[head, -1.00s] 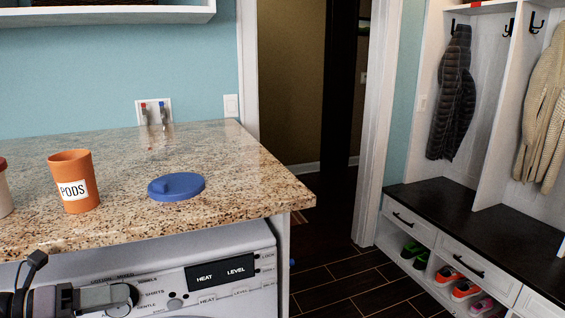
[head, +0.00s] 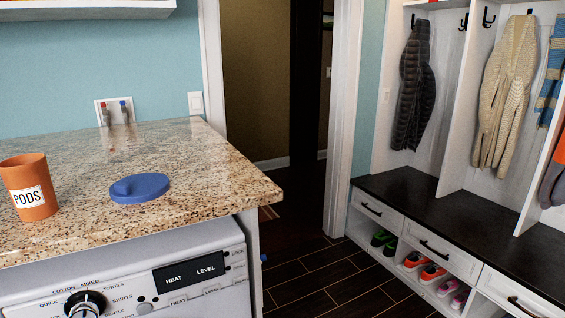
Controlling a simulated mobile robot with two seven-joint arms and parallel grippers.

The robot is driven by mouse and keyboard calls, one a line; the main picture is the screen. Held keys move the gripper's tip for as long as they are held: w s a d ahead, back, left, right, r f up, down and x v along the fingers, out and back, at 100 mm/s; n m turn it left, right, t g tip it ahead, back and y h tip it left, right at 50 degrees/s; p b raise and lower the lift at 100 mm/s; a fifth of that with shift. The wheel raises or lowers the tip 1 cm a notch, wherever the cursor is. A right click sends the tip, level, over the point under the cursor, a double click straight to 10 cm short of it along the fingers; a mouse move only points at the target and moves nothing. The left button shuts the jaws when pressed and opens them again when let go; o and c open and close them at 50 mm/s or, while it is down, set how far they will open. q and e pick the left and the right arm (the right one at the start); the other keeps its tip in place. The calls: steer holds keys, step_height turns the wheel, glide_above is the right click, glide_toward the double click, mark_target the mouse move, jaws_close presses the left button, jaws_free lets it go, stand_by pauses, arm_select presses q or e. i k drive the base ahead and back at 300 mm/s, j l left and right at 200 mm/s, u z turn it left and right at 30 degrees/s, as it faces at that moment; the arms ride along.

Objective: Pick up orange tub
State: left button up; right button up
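The orange tub (head: 32,191) stands upright on the granite counter at the left edge of the head view. It carries a white label reading PODS and its top looks open. A round blue lid (head: 140,188) lies flat on the counter to the right of the tub, apart from it. Neither of my grippers shows in the head view now.
The granite counter (head: 200,178) has free room around the lid, and its front edge overhangs a white washer (head: 130,275) with a dial. A bench (head: 440,215) with drawers, shoes and hanging coats is at the right. Dark tiled floor (head: 320,285) lies between.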

mark_target(26, 178)
steer(key=u, duration=1.35)
